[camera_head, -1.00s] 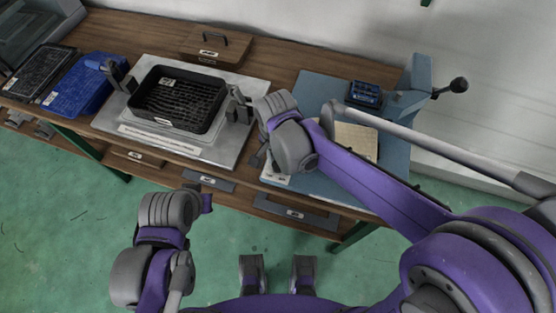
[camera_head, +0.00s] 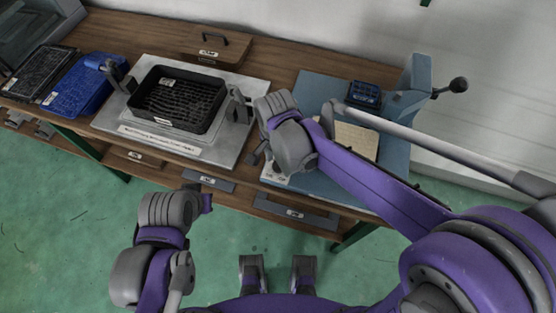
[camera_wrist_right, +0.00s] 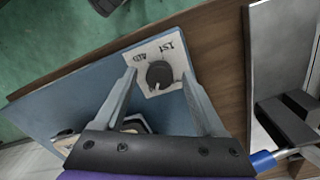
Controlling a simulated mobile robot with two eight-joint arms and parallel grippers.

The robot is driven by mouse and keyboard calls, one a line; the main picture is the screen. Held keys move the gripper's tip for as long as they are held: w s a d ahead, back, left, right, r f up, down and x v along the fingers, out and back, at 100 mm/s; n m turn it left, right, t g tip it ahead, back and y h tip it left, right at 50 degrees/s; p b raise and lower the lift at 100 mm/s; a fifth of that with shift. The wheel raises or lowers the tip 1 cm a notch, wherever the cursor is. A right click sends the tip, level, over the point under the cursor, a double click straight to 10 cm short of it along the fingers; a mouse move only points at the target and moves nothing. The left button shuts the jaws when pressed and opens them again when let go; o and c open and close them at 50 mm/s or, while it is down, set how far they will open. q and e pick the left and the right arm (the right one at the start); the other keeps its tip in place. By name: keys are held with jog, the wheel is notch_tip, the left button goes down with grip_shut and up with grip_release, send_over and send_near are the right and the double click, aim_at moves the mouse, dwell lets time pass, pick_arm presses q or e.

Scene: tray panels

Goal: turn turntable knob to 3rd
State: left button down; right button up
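The round dark knob (camera_wrist_right: 160,74) sits on a white label plate (camera_wrist_right: 150,60) with black markings, on a blue panel, in the right wrist view. My right gripper (camera_wrist_right: 159,77) is open, with one finger on each side of the knob. A gap shows between each finger and the knob, so I see no grip. In the head view my right wrist hides the knob; a corner of the white label plate (camera_head: 274,176) shows below it. My left arm hangs over the floor in front of the bench; its fingers cannot be made out.
A black ribbed tray (camera_head: 178,128) sits in a grey metal fixture (camera_head: 212,152) left of my right wrist. A blue panel (camera_head: 312,90) with a lever and a dark blue box (camera_head: 365,95) lies right. A blue tray (camera_head: 80,88) and a wooden box (camera_head: 232,50) stand farther off.

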jog(key=shift+r, duration=0.1)
notch_tip(320, 180, up, 11)
jog(key=p, duration=0.1)
jog(key=shift+w+a+f, duration=0.15)
jog(key=shift+f, duration=0.05)
dwell(0.7)
